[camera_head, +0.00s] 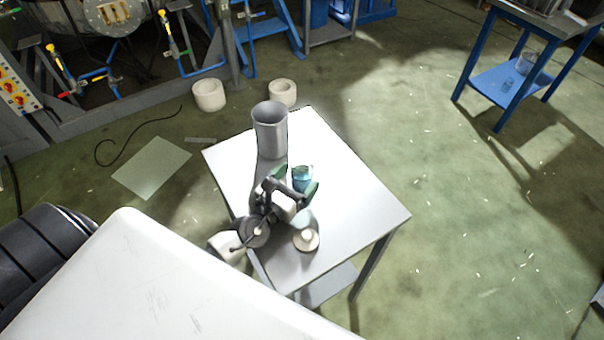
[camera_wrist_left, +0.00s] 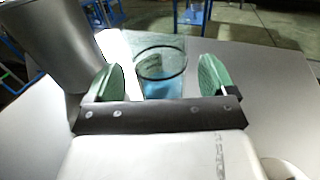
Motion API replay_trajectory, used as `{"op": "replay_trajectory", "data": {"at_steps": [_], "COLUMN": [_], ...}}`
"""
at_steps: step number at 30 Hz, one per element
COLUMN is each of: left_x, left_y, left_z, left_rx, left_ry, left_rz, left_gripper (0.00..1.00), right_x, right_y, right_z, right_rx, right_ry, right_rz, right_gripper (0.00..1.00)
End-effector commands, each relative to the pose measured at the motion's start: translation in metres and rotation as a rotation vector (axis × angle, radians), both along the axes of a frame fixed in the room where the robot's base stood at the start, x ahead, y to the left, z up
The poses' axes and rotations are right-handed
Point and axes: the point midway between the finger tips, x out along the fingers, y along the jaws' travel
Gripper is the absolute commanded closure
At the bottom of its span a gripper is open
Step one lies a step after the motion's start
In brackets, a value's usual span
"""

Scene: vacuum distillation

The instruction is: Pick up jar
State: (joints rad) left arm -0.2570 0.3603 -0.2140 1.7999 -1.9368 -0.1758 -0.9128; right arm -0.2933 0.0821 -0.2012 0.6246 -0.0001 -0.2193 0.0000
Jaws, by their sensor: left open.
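The jar (camera_head: 303,174) is a clear glass vessel with blue contents, standing upright on the small grey table (camera_head: 365,200). My left gripper (camera_head: 294,183) is open, low over the table, with its green finger pads apart. In the left wrist view the jar (camera_wrist_left: 162,80) appears between the two pads (camera_wrist_left: 157,76), with a visible gap on each side. I cannot tell how far it reaches in between them. The gripper hides part of the jar in the head view. My right gripper is not in view.
A tall grey metal cylinder (camera_head: 270,132) stands behind the jar and shows close on the left in the wrist view (camera_wrist_left: 65,45). A round pale lid-like piece with a knob (camera_head: 306,240) lies near the table's front. The table's right side is clear.

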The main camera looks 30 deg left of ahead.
Motion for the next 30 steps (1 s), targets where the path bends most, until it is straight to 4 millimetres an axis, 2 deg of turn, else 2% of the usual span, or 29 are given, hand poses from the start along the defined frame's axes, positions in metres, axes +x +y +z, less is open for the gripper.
{"op": "replay_trajectory", "data": {"at_steps": [3,6,13,24,30], "left_x": [0.017,0.023,0.024,0.024,0.024], "left_y": [-0.002,-0.003,-0.003,-0.003,-0.003], "left_z": [0.002,0.001,0.000,0.000,0.001], "left_rx": [0.000,-0.001,-0.001,0.000,0.000], "left_ry": [-0.002,0.000,0.000,0.000,-0.001], "left_rz": [0.001,0.001,0.000,0.000,0.000], "left_gripper": [0.15,0.15,0.15,0.72,0.72], "right_x": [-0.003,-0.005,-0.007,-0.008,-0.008], "right_y": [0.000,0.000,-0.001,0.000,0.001], "right_z": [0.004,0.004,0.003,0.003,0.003], "right_rx": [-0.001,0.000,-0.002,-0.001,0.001], "right_ry": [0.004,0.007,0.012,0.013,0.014], "right_rz": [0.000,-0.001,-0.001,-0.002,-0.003], "right_gripper": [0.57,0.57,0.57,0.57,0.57]}}
